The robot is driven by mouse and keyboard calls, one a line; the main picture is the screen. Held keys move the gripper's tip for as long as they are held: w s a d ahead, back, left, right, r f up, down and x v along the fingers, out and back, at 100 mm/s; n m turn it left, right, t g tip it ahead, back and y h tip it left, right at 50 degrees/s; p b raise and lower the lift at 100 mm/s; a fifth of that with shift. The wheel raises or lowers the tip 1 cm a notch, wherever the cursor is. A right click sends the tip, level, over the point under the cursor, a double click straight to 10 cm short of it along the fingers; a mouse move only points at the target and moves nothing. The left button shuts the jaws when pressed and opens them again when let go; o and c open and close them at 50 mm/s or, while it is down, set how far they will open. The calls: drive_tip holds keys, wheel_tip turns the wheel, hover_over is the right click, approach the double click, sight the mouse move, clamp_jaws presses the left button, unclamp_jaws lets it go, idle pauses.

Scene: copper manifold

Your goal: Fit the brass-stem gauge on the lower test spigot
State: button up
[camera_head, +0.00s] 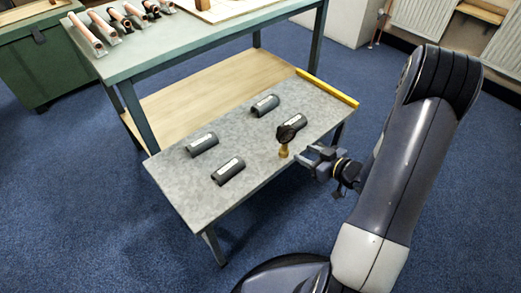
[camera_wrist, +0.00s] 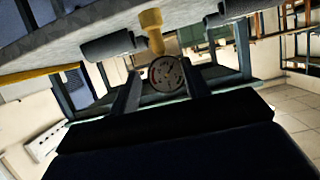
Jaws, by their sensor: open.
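The brass-stem gauge stands upright on the grey lower shelf, its dark round head (camera_head: 287,133) on top and its brass stem (camera_head: 284,151) below. In the wrist view, which looks upside down, the dial (camera_wrist: 167,75) shows between the fingers with the brass stem (camera_wrist: 153,30) above it. My gripper (camera_head: 306,156) is open, just right of the gauge in the head view. Its fingers (camera_wrist: 159,72) point toward the gauge; I cannot tell whether they reach around it. I cannot make out the lower test spigot in either view.
Several dark grey labelled half-round pieces (camera_head: 202,144) lie on the grey shelf (camera_head: 205,200), one close behind the gauge. A yellow strip (camera_head: 328,88) edges its right end. The green-topped bench (camera_head: 190,40) stands behind, with copper-coloured pipe pieces (camera_head: 88,34). A green chest (camera_head: 40,60) stands left.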

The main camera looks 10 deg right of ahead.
sight(285, 144)
drive_tip(key=shift+b+x, duration=1.75)
drive_tip(key=shift+x, duration=3.55)
drive_tip(key=shift+f, duration=0.15)
drive_tip(key=shift+c, duration=0.3)
clamp_jaws()
